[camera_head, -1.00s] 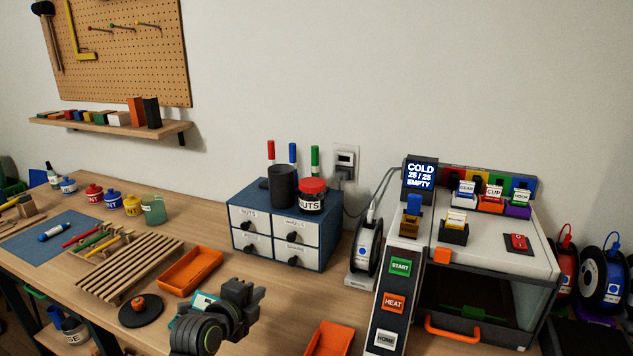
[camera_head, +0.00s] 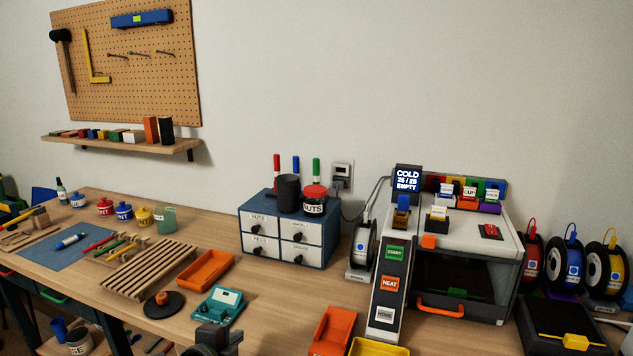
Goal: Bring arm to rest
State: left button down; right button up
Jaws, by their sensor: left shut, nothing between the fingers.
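My left gripper (camera_head: 217,334) shows at the bottom edge of the head view, dark grey. It is shut with nothing in it, and most of the arm behind it is cut off by the frame. It is in front of the teal box (camera_head: 219,306) and left of an orange tray (camera_head: 333,330). It seems clear of both. My right arm and gripper are not in view.
The wooden bench (camera_head: 262,303) holds a slatted rack (camera_head: 150,268), another orange tray (camera_head: 205,270), a drawer cabinet (camera_head: 288,234) and the printer (camera_head: 467,262) with its button panel (camera_head: 390,285). A yellow tray (camera_head: 378,348) is at the front edge. Bare bench lies before the cabinet.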

pick_arm(q)
jog(key=s+a+f+n+g+y, duration=0.2)
jog(key=s+a+f+n, duration=0.25)
jog(key=s, duration=0.35)
jog(key=s+a+f+n+g+y, duration=0.1)
jog(key=s+a+f+n+g, duration=0.15)
jog(key=s+f+n, duration=0.45)
jog(key=s+a+f+n+g+y, duration=0.1)
jog(key=s+a+n+g, duration=0.3)
jog(key=s, duration=0.8)
jog(key=s+a+n+y, duration=0.2)
jog(key=s+n, duration=0.3)
jog(key=s, duration=0.6)
notch_tip(320, 180, down, 23)
jog(key=a+g, duration=0.2)
jog(key=s+d+f+h, duration=0.1)
jog(key=s+f, duration=1.4)
jog(key=f, duration=0.2)
jog(key=shift+d+f+g, duration=0.15)
jog(key=shift+d+g, duration=0.2)
